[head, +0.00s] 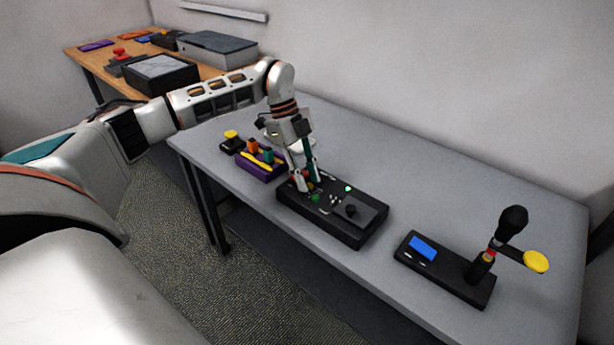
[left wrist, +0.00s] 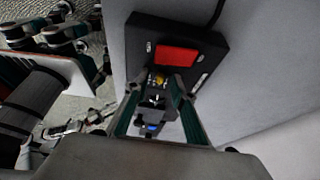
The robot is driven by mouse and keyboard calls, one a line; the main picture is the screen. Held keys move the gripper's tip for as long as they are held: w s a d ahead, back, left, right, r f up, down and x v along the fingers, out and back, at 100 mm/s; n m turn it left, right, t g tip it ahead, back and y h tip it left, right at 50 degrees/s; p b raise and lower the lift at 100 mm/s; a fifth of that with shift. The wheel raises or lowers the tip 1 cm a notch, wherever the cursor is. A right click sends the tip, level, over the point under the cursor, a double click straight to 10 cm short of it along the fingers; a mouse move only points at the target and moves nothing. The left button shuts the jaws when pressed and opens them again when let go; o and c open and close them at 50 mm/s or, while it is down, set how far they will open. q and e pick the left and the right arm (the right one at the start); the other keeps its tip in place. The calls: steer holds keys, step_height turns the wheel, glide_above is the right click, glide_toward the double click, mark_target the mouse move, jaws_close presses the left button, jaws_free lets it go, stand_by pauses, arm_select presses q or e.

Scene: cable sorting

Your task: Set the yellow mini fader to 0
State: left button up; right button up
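The black control box (head: 345,224) lies on the grey table, with red and green buttons, small white switches, a lit green spot and a black knob. My left gripper (head: 311,184) points down over its left end, its two fingers apart. They hide part of the box top. In the left wrist view a small yellow piece (left wrist: 158,80) shows between the fingertips, beside a red panel (left wrist: 164,57); it may be the yellow mini fader. I cannot make out its scale or setting, or whether a finger touches it. My right gripper cannot be made out in either view.
A purple box (head: 257,170) with yellow bars and coloured knobs stands left of the control box, beside a black box with a yellow button (head: 231,134). The table's back right is clear.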

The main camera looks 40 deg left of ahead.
mark_target(303, 195)
arm_select(q)
jaws_close()
steer(key=shift+s+r, duration=0.1)
steer(key=s+p, duration=0.2)
steer(key=shift+s+a+r+p, duration=0.15)
steer(key=shift+r+p, duration=0.1)
steer(key=shift+p, duration=0.05)
steer(key=shift+s+f, duration=0.15)
steer(key=shift+s, duration=0.05)
steer(key=shift+s+f, duration=0.1)
steer(key=shift+f, duration=0.2)
arm_select(e)
steer(key=shift+a+r, duration=0.3)
steer(key=shift+r, duration=0.65)
arm_select(q)
steer(key=shift+o, duration=0.7)
jaws_free()
steer(key=shift+s, duration=0.15)
steer(key=shift+r, duration=0.1)
arm_select(e)
steer(key=shift+a+r, duration=0.1)
steer(key=shift+r, duration=0.1)
steer(key=shift+w, duration=0.15)
